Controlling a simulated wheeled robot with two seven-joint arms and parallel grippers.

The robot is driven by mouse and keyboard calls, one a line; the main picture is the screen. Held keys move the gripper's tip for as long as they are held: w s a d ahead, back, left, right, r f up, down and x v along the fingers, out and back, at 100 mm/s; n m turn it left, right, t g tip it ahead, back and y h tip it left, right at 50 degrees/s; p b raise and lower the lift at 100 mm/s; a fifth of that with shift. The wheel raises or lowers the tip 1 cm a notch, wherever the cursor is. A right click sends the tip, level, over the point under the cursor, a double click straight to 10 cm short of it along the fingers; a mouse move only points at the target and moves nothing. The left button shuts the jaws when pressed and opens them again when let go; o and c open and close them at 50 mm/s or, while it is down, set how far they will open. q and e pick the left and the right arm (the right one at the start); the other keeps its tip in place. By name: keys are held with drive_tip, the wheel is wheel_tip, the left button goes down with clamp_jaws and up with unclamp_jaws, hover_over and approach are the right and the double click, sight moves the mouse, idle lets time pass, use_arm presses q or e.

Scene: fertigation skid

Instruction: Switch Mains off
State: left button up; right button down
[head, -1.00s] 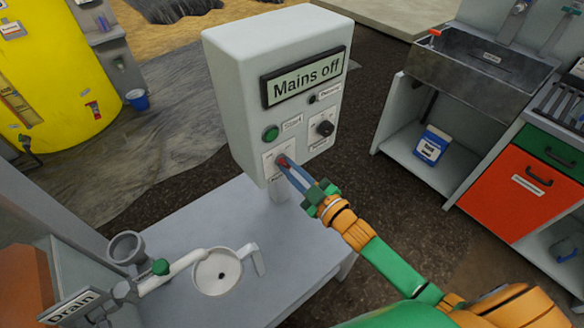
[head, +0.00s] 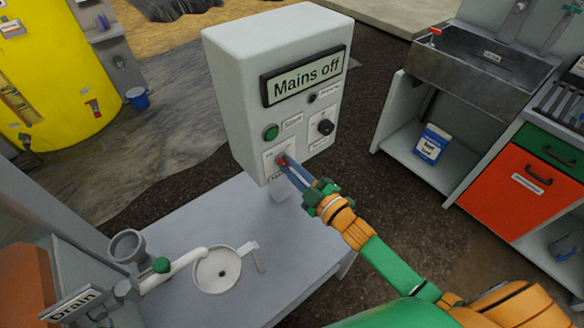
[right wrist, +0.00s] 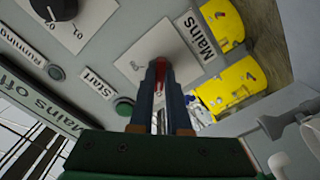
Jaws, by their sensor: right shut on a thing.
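The control box (head: 233,95) is pale grey, and its display (head: 306,76) reads "Mains off". The red Mains switch (head: 281,160) is low on the box front, on a white plate (head: 268,158). My right gripper (head: 288,166) is at this switch with its fingers shut on it. In the right wrist view the fingers (right wrist: 161,78) close around the red switch (right wrist: 160,92), largely hiding it. The Mains label (right wrist: 194,37) is beside its plate. My left gripper is not in view.
The green Start button (head: 271,132) and a black knob (head: 325,128) are close to the switch. A grey bench (head: 190,225) below bears a white jug (head: 215,272). A sink cabinet (head: 392,120) stands to the right.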

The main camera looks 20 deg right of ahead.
drive_tip(key=c, duration=0.9)
unclamp_jaws()
drive_tip(key=shift+w, duration=0.1)
drive_tip(key=v, duration=0.7)
drive_tip(key=shift+b, duration=0.4)
